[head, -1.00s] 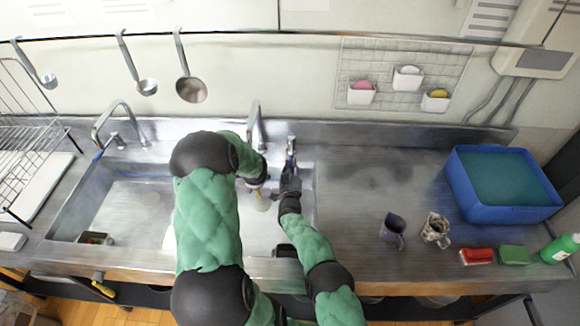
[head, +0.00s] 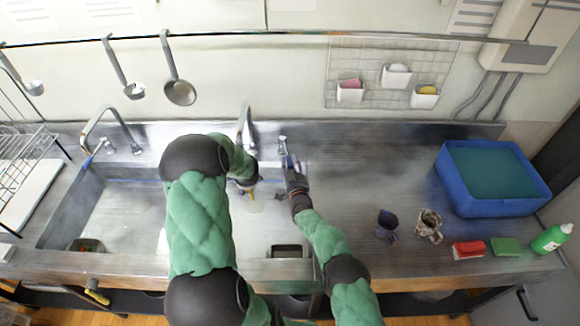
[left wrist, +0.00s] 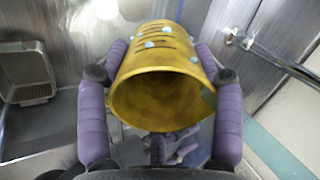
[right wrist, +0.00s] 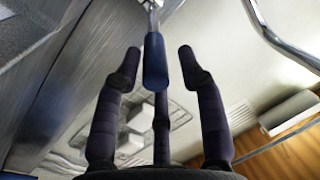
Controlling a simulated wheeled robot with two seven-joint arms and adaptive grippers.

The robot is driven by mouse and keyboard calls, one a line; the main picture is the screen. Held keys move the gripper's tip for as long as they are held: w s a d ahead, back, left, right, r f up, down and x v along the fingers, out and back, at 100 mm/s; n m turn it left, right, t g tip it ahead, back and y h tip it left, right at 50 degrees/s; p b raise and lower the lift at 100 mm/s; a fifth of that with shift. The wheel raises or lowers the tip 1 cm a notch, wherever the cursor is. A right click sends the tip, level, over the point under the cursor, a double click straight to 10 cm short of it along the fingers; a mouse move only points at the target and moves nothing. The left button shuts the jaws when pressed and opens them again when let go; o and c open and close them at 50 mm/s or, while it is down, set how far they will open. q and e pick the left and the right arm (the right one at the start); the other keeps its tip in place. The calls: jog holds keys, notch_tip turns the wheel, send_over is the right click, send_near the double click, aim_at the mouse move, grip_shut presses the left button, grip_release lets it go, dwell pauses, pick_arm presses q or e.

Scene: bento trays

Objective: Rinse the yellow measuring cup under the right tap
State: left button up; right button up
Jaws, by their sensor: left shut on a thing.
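The yellow measuring cup (left wrist: 160,85) is in my left gripper (left wrist: 160,75), its open mouth towards the left wrist camera and pale blue spots on its side. In the head view the cup (head: 249,193) is a small yellow patch in the right basin, below the right tap (head: 244,125); my left forearm hides most of that gripper. I cannot make out a water stream. My right gripper (head: 295,178) is by the right tap's lever (head: 283,148). In the right wrist view its fingers are spread, with the blue lever end (right wrist: 155,62) between them, apart from both.
The left tap (head: 105,125) stands over the left basin. Counter between mugs and wall is clear.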

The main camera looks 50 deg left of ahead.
jog(key=shift+s+f, duration=0.15)
jog(key=shift+f, duration=0.2)
jog(key=v, duration=1.2)
jog(key=shift+d+r, duration=0.1)
